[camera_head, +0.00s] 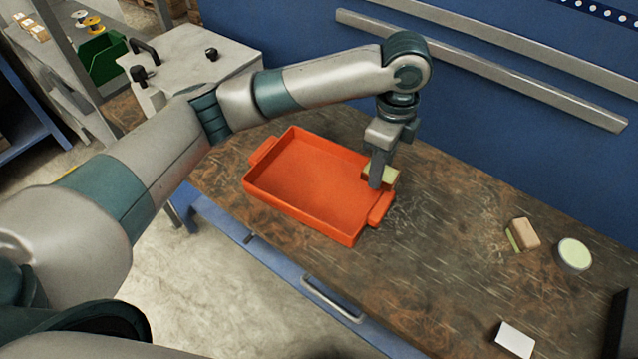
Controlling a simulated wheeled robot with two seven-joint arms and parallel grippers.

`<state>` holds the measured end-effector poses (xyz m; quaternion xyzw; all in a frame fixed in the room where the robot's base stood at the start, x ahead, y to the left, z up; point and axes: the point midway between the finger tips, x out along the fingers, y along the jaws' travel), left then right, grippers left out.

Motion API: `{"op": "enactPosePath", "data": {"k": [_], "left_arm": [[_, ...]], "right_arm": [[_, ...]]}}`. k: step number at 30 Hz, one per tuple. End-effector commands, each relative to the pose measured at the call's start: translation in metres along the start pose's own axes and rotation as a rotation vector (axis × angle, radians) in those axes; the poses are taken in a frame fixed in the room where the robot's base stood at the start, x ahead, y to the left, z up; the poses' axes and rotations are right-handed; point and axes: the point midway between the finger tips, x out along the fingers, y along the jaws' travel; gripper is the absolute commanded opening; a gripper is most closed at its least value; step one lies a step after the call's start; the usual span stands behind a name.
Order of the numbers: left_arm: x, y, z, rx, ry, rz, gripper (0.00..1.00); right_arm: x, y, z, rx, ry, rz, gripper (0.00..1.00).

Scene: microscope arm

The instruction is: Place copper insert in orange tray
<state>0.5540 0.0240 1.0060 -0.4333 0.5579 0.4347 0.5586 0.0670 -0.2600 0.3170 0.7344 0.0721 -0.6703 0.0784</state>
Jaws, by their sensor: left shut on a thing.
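The orange tray (290,209) is a shallow rectangular tray with a handle at each end, lying on the workbench. Its inside looks empty. My left gripper (379,182) points down at the tray's right end, near the right handle. It is shut on a small tan and pale-green block, the copper insert (393,175), mostly hidden by the fingers. The insert appears over or just beside the tray's right rim; I cannot tell its exact height. My right gripper is not in view.
On the brown workbench (440,270), to the right, are a tan block (525,233) with a greenish side, a round pale-topped piece (574,255) and a white block (513,340). A dark object (622,325) stands at the right edge. Bench between tray and blocks is clear.

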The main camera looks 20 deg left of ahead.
Motion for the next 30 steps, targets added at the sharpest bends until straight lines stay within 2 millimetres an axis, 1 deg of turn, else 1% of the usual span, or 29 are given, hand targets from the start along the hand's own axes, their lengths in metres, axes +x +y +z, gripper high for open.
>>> {"op": "enactPosePath", "data": {"k": [4,8,11,21,24,27,30], "left_arm": [[0.000,0.000,0.002,0.000,0.001,-0.001,0.00],[0.005,0.003,0.011,-0.001,0.001,-0.001,0.00],[0.012,0.008,0.024,-0.001,-0.001,0.001,0.00],[0.047,0.027,0.081,-0.003,-0.001,0.002,0.00],[0.056,0.032,0.094,-0.002,-0.001,0.001,0.00],[0.064,0.035,0.104,-0.002,0.000,-0.001,0.00],[0.068,0.037,0.109,0.001,0.000,-0.001,0.00]], "right_arm": [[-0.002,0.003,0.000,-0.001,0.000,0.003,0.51],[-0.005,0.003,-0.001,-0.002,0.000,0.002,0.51],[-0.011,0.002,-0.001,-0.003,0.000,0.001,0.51],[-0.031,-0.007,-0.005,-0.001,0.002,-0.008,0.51],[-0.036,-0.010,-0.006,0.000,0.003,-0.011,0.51],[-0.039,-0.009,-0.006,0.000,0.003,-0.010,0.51],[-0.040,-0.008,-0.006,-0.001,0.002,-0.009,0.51]]}}
